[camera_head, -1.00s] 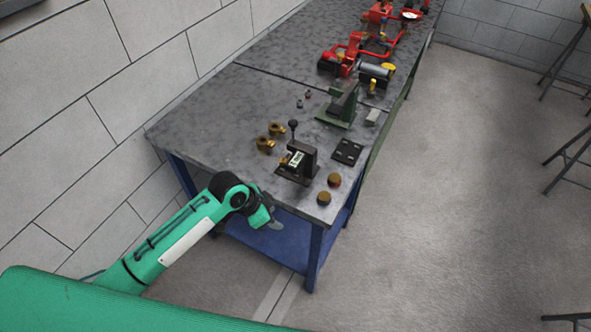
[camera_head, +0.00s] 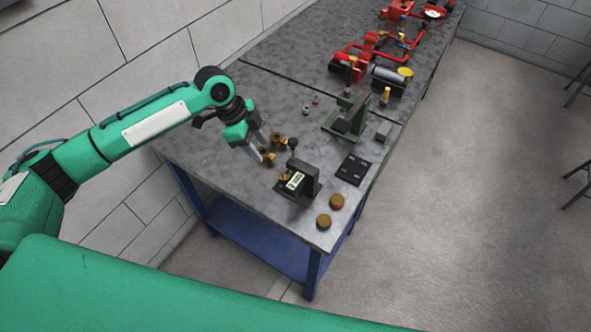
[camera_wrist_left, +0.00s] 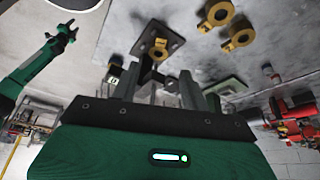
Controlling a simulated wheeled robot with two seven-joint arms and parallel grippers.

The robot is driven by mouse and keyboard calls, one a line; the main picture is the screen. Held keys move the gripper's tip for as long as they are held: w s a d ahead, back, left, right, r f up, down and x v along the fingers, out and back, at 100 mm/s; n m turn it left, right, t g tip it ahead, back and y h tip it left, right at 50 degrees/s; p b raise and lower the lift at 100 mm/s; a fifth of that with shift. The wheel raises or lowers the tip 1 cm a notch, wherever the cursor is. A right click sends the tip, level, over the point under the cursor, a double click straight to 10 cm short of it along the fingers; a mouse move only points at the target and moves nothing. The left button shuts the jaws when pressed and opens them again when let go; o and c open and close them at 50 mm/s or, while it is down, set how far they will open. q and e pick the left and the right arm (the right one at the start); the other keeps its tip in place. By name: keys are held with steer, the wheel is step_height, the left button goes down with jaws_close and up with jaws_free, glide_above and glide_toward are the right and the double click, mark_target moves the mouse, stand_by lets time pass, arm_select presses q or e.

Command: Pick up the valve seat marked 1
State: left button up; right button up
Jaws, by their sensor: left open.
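Two brass rings with side tabs, which look like the valve seats, lie on the grey bench: the nearer ring (camera_head: 267,158) and the farther ring (camera_head: 279,140). The left wrist view also shows one ring (camera_wrist_left: 217,14) and the other ring (camera_wrist_left: 239,39), both outside the jaws. No number is readable on either, so I cannot tell which is marked 1. My left gripper (camera_head: 261,147) is open, pointing down close to the rings and partly overlapping the nearer one. Contact cannot be told. My right gripper (camera_wrist_left: 65,30) appears small in the left wrist view.
A dark fixture with a labelled block (camera_head: 300,181) stands just right of the rings. A round brown piece (camera_head: 324,221) and another (camera_head: 336,202) lie near the bench's front corner. A green press (camera_head: 347,118), a black plate (camera_head: 353,169) and red pump parts stand farther along.

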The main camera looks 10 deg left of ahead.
arm_select(q)
steer(key=p, duration=0.2)
glide_above(281, 177)
steer(key=a, duration=0.2)
steer(key=f, duration=0.7)
steer(key=shift+s+a+f, duration=0.15)
steer(key=shift+s+a, duration=0.05)
steer(key=shift+d+f+p, duration=0.1)
steer(key=shift+f+p, duration=0.1)
steer(key=shift+p, duration=0.25)
steer(key=p+x, duration=0.2)
steer(key=x, duration=0.2)
steer(key=shift+w+f, duration=0.1)
steer(key=shift+w, duration=0.05)
steer(key=shift+f, duration=0.35)
arm_select(e)
steer(key=r, duration=0.2)
steer(key=s+r, duration=0.1)
steer(key=r, duration=0.2)
steer(key=shift+s, duration=0.15)
arm_select(q)
steer(key=shift+c, duration=0.3)
jaws_close()
